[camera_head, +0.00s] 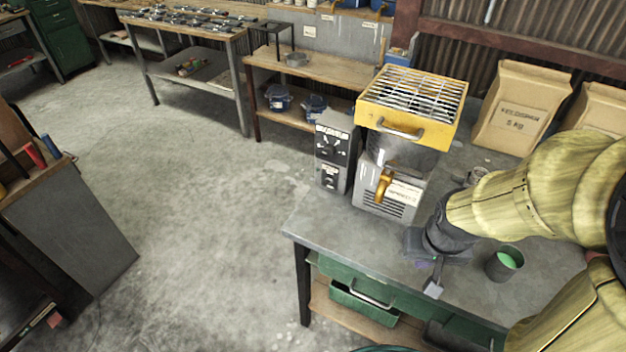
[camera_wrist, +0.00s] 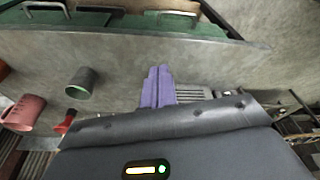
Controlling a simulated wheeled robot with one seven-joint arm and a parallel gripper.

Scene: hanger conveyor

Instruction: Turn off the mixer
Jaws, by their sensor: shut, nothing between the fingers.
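The mixer (camera_head: 410,115) stands upright on the grey workbench, with a yellow top under a wire grid and a grey body with an orange lever. A grey control box (camera_head: 335,150) with dark panels and knobs stands just left of it. My gripper (camera_head: 421,265) is low over the bench, in front of the mixer and apart from it. Its shut purple fingers (camera_wrist: 158,70) show in the wrist view with nothing between them. The mixer's slatted grey vent (camera_wrist: 192,94) shows partly behind the fingers; the rest of the mixer is hidden there.
A green cup (camera_head: 505,262) stands on the workbench (camera_head: 330,228), right of my gripper; it also shows in the wrist view (camera_wrist: 83,84). A pink cup (camera_wrist: 22,113) is beside it there. Paper sacks (camera_head: 522,105) stand at the back right. The bench's left front is clear.

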